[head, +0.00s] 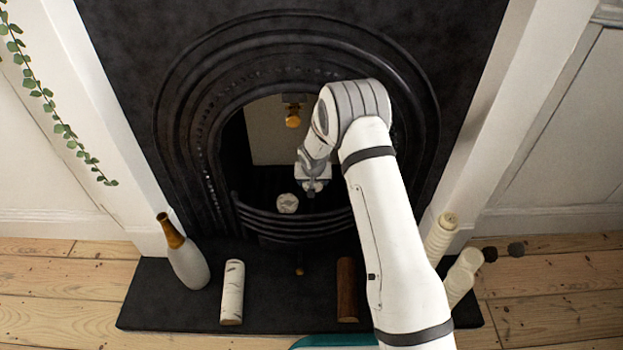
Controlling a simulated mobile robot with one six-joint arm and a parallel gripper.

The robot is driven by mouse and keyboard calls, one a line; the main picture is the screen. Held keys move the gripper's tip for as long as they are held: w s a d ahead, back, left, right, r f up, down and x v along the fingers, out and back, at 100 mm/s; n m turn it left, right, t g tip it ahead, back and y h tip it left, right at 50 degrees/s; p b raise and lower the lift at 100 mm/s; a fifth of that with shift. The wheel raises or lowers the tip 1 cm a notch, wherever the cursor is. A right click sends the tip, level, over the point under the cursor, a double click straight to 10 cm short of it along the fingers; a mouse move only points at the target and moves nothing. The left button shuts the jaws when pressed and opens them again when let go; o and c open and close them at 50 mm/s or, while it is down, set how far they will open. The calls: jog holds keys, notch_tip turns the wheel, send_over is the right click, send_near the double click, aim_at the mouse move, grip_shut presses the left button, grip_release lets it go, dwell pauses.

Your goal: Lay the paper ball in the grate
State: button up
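The paper ball (287,203), a small crumpled whitish ball, is inside the fireplace opening, behind the curved front bars of the black grate (295,226). It appears to rest low in the grate, left of centre. My gripper (312,192) reaches into the opening from the right and points down, just right of the ball and slightly above it in the picture. The ball looks apart from the fingers. The fingers are small and dark against the grate, so their gap is not clear.
A brass knob (293,117) hangs in the opening. A teal edge (335,341) shows at the bottom.

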jog(key=shift+a+f, duration=0.2)
jog(key=shift+f, duration=4.1)
jog(key=o, duration=1)
